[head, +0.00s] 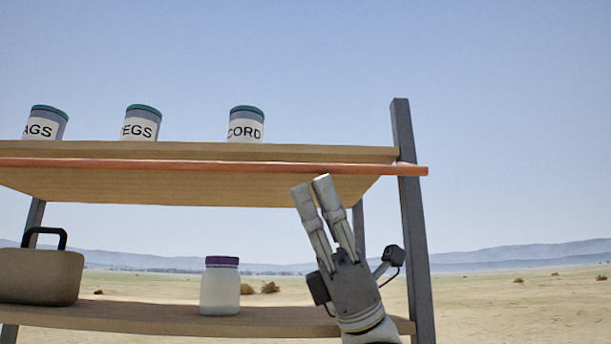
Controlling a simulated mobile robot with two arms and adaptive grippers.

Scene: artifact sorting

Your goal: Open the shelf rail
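The shelf rail (215,165) is a long orange-red bar across the front of the upper shelf board (200,187). Its right end reaches just past the grey right post, and its left end is out of the picture. My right gripper (311,186) points up just below the rail near its right part. Its two pale fingers stand apart with a narrow gap, and nothing shows between them. The fingertips look close to the board's underside, but I cannot tell whether they touch anything. My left gripper is not in view.
The lower shelf (150,319) holds a tan case (38,277) and a white jar (220,290) with a purple lid. The grey post (415,240) stands right of my gripper.

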